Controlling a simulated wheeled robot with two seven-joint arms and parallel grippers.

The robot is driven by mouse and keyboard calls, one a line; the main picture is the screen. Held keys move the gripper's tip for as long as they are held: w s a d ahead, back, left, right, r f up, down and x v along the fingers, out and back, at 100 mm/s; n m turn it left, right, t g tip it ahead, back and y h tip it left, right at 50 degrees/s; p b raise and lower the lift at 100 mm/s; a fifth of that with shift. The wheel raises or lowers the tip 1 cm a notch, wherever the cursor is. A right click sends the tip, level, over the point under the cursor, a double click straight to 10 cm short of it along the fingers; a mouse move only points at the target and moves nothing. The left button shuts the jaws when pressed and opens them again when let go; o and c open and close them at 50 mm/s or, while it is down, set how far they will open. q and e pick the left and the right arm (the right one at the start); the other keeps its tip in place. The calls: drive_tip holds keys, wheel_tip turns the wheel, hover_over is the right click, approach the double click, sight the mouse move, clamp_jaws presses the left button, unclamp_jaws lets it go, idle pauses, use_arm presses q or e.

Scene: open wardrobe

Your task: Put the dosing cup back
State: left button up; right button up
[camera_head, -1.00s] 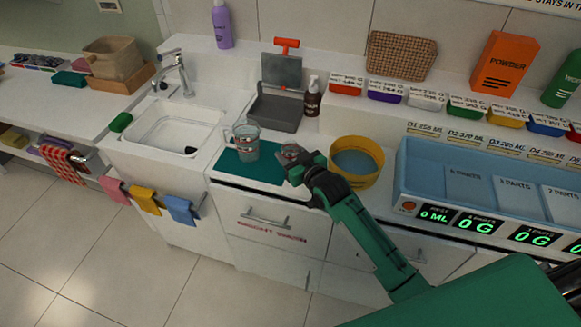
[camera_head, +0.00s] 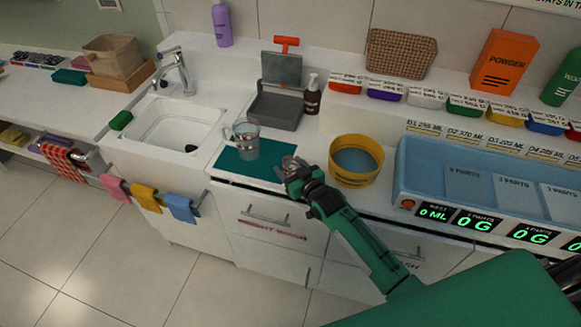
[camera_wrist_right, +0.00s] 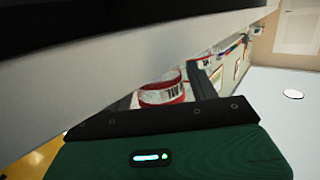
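The dosing cup (camera_head: 289,162) is a small clear cup at the fingertips of my right gripper (camera_head: 291,171), by the right front edge of the teal mat (camera_head: 232,165). The gripper seems shut on it and partly hides it. In the right wrist view the cup (camera_wrist_right: 163,88) shows red bands and dark lettering, just beyond the gripper body. I cannot tell whether its base touches the mat. A larger clear measuring jug (camera_head: 246,141) stands upright on the mat, left of the cup and apart from it. My left gripper is not in view.
A yellow round tub (camera_head: 356,174) stands close right of my right gripper. A blue compartment tray (camera_head: 430,165) with displays is further right. A grey dustpan-like tray (camera_head: 275,112) and a brown pump bottle (camera_head: 312,97) stand behind. The sink (camera_head: 168,133) is left.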

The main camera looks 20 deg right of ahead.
drive_tip(key=shift+o, duration=0.5)
drive_tip(key=shift+r, duration=0.1)
drive_tip(key=b+v, duration=0.1)
drive_tip(key=v, duration=1.1)
drive_tip(key=shift+b, duration=0.4)
